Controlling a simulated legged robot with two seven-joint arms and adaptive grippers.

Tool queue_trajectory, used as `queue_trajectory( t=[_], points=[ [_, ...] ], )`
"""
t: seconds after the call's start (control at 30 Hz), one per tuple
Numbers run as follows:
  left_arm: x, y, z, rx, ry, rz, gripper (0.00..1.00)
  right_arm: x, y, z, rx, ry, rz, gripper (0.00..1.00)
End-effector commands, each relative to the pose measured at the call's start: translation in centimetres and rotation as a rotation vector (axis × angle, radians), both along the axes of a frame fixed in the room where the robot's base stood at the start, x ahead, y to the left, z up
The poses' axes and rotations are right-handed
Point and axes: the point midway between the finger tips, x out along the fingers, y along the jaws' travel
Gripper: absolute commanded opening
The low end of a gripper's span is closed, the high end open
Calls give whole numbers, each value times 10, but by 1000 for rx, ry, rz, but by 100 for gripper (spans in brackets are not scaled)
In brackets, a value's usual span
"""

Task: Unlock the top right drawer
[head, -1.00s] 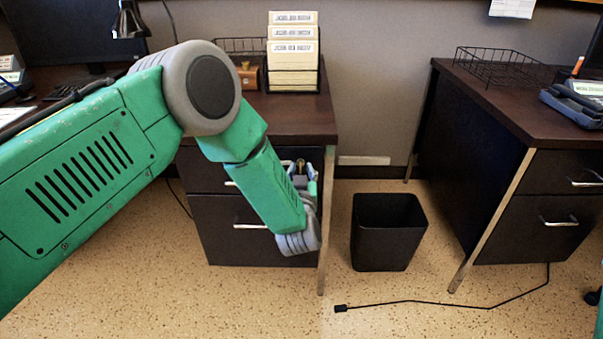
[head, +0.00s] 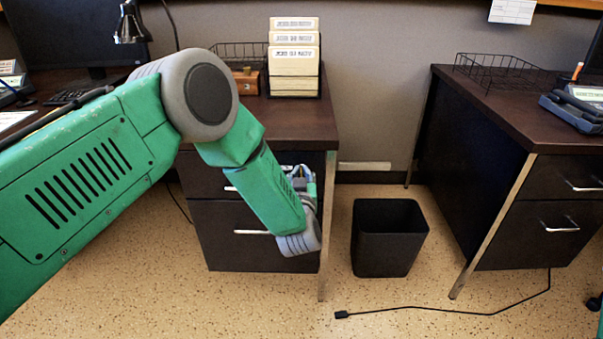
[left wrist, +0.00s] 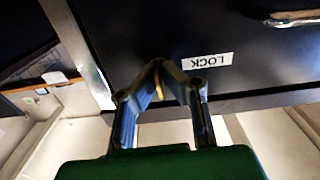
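The dark top drawer (head: 205,178) is closed in the desk at centre left. Its front fills much of the left wrist view (left wrist: 235,30), with a white LOCK label (left wrist: 207,60) and a handle at the upper right. My left gripper (left wrist: 160,68) has its fingertips drawn together at the drawer front, just left of the label. A thin brass-coloured piece, seemingly a key (left wrist: 158,98), shows between the fingers. The lock itself is hidden behind the fingertips. In the head view my left gripper (head: 303,173) is at the drawer's right side, partly hidden by my wrist. My right gripper is out of view.
A black bin (head: 388,238) stands on the floor right of the desk's metal leg (head: 326,240). A second desk (head: 470,170) stands further right. A cable (head: 430,305) lies on the floor. A file holder (head: 294,75) stands on the left desk.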

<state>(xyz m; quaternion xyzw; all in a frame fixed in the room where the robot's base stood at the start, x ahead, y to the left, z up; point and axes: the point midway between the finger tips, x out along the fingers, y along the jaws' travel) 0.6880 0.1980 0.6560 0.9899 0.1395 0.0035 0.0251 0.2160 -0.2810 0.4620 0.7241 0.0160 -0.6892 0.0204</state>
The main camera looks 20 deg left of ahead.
Motion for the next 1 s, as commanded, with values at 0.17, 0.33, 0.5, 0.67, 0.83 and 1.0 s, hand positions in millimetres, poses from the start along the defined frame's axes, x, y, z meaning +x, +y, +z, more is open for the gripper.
queue_trajectory(
  t=[0.17, 0.33, 0.5, 0.67, 0.83, 1.0],
  points=[
    [-1, 0, -1, -100, -26, -1, 0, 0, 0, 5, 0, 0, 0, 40],
    [-1, 0, 0, -239, -67, 0, 0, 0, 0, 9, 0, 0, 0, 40],
    [-1, 1, -1, -396, -110, 1, 0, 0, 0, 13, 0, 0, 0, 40],
    [-1, 1, -2, -542, -152, 2, 0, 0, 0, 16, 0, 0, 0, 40],
    [-1, 2, -2, -697, -196, 2, 0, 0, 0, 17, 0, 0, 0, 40],
    [-1, 2, -3, -853, -240, 3, 0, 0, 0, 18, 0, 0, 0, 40]
  ],
)
